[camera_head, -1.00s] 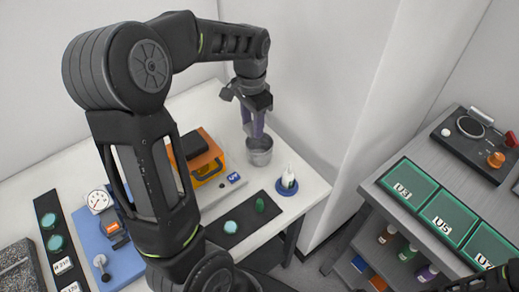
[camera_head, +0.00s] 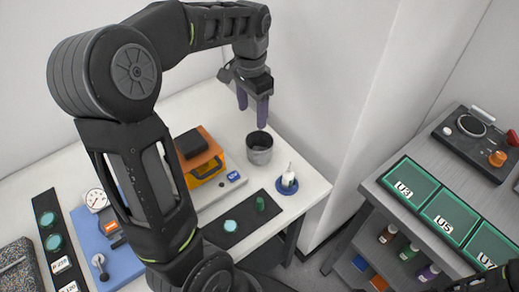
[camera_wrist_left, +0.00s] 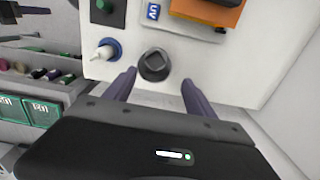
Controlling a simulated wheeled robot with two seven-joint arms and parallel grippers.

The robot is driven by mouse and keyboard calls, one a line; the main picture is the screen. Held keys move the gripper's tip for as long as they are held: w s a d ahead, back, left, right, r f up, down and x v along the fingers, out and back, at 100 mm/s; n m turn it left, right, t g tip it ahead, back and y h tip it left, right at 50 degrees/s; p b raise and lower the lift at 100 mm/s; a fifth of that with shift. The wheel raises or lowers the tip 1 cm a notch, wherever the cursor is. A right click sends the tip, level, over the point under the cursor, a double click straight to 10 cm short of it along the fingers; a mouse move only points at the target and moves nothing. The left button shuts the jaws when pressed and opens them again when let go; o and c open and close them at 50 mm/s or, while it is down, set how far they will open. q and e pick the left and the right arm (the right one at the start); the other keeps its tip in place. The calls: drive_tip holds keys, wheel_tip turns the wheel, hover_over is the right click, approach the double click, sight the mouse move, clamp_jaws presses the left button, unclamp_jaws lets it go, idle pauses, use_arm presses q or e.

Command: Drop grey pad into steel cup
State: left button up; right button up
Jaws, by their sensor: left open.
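The steel cup (camera_head: 259,148) stands upright on the white table, near its right edge. In the left wrist view, I look down into the steel cup (camera_wrist_left: 146,74). A dark grey diamond-shaped piece, which looks like the grey pad (camera_wrist_left: 155,62), lies inside it. The cup wall hides the pad in the head view. My left gripper (camera_head: 252,112) is above the cup, its purple fingers apart and nothing between them. The fingers also show in the left wrist view (camera_wrist_left: 158,82), on either side of the cup. My right gripper is not clearly seen.
An orange device (camera_head: 203,160) with a black top stands left of the cup. A white bottle (camera_head: 288,178) on a blue base stands in front right. A dark mat (camera_head: 225,240) holds green pieces. At right, a grey shelf unit carries green trays (camera_head: 449,219).

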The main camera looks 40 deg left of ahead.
use_arm(q)
wheel_tip(320, 180, up, 4)
drive_tip(key=shift+f, duration=0.2)
idle(0.8)
